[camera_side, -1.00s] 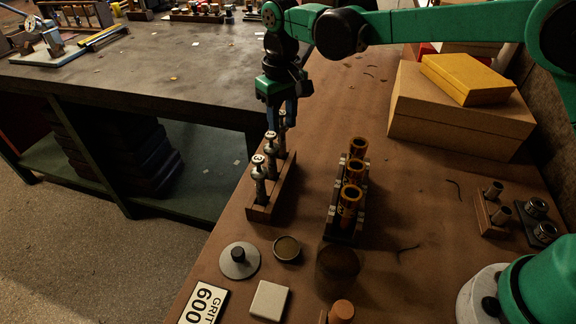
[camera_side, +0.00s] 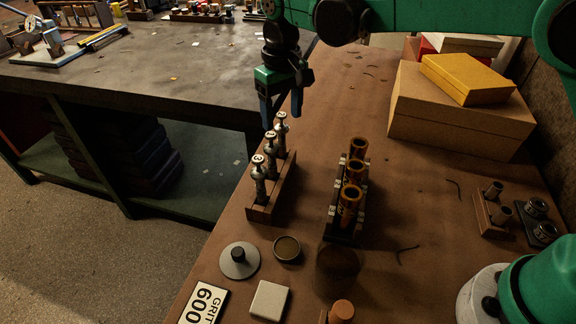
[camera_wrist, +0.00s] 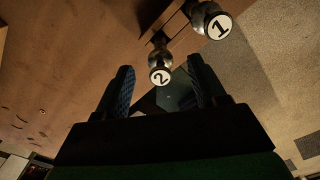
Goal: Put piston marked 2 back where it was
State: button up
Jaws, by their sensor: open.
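A wooden rack (camera_side: 259,212) holds three upright silver pistons in a row. The far piston (camera_side: 281,129) is closest to my gripper (camera_side: 282,112). In the wrist view, the piston marked 2 (camera_wrist: 160,76) shows its white cap just beyond and between my fingertips. The piston marked 1 (camera_wrist: 217,26) stands beside it. My gripper is open and empty, over the rack's far end. A dark holder with orange-brass tubes (camera_side: 352,193) stands right of the rack; the tubes' insides are mostly hidden.
A round disc with a knob (camera_side: 239,258), a shallow dish (camera_side: 287,248) and a pale block (camera_side: 269,300) lie in front. Cardboard boxes (camera_side: 455,120) stand at the back right.

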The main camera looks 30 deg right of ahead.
jog(key=s+d+r+t, duration=0.1)
jog(key=d+r, duration=0.1)
jog(key=r, duration=0.4)
jog(key=s+d+r+t, duration=0.1)
jog(key=s+d+r, duration=0.1)
jog(key=r, duration=0.4)
jog(key=s+d+f+m+t, duration=0.1)
jog(key=s+d+f+t, duration=0.1)
jog(key=s+d+f, duration=0.2)
jog(key=s+d+f+t, duration=0.3)
jog(key=s+d+f, duration=0.1)
jog(key=s, duration=0.4)
jog(key=shift+s+d+f+m, duration=0.2)
jog(key=shift+f+m, duration=0.2)
jog(key=shift+f, duration=0.3)
